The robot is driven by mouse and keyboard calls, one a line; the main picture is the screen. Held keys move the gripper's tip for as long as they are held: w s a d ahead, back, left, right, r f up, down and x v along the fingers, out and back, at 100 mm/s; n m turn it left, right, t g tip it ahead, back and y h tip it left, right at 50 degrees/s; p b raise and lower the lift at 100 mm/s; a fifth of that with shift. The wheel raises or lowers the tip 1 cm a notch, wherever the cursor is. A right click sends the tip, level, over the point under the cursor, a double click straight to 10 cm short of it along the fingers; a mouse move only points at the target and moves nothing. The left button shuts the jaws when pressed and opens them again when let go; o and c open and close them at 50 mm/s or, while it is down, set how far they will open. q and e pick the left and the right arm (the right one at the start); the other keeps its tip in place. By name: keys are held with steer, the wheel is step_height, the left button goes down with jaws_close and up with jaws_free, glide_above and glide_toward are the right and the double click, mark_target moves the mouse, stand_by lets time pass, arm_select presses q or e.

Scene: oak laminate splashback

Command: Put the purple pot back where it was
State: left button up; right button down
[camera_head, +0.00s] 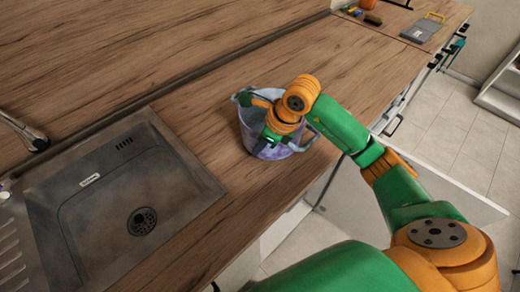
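The purple pot (250,138) stands on the wooden counter to the right of the sink. It is pale purple and grey-blue, with a handle at its upper left and another at its lower right. My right gripper (268,130) is over the pot's opening, and its wrist covers much of the rim and inside. The fingertips are mostly hidden, so I cannot tell whether they grip the pot. My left gripper is not in view.
A steel sink (100,235) with a tap (28,135) is at the left. A grey box-like item with a yellow handle (422,28) and small colourful items (360,14) lie at the far end. The counter (345,65) beyond the pot is clear. A pale door (350,200) stands open below the counter.

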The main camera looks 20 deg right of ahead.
mark_target(260, 156)
step_height(260, 156, down, 3)
steer(key=shift+r+p, duration=0.2)
steer(key=shift+p, duration=0.6)
steer(key=shift+w+f, duration=0.1)
steer(key=shift+f, duration=0.2)
steer(key=shift+f+b, duration=0.15)
steer(key=shift+b, duration=0.15)
steer(key=c, duration=1.1)
jaws_free()
